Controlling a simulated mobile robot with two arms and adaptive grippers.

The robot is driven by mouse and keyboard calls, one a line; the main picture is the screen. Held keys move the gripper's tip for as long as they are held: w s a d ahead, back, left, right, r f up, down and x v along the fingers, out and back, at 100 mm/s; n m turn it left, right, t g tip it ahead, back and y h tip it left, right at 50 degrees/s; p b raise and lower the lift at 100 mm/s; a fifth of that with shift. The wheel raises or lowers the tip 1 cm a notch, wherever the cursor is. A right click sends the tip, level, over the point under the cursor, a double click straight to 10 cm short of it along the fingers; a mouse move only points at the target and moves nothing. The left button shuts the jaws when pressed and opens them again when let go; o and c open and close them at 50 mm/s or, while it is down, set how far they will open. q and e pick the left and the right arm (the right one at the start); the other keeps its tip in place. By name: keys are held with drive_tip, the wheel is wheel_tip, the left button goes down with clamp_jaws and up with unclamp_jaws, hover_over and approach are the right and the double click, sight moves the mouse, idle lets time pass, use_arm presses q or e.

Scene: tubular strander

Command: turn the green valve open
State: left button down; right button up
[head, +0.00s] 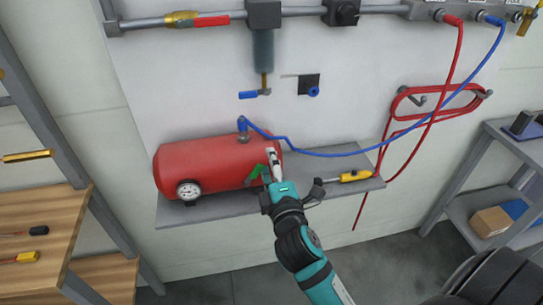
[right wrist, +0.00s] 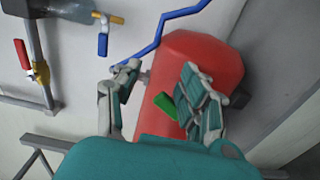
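The green valve handle (head: 257,172) is at the right end of the red air tank (head: 205,165), on the grey wall shelf (head: 225,208). My right gripper (head: 272,157) is in front of the tank's right end, just beside the green handle. In the right wrist view, the gripper (right wrist: 160,75) is open, with its two fingers spread apart. The green handle (right wrist: 164,106) shows tilted between them, nearer the right finger. I cannot tell whether a finger touches it. The valve body is mostly hidden. My left gripper is not in view.
A blue hose (head: 330,154) runs from the tank top to the right. A yellow-handled tool (head: 355,176) lies on the shelf's right part. A blue-handled drain valve (head: 249,95) hangs above the tank. A coiled red hose (head: 432,105) hangs on the wall.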

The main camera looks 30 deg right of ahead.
drive_tip(key=shift+r, duration=1.85)
drive_tip(key=shift+c, duration=0.2)
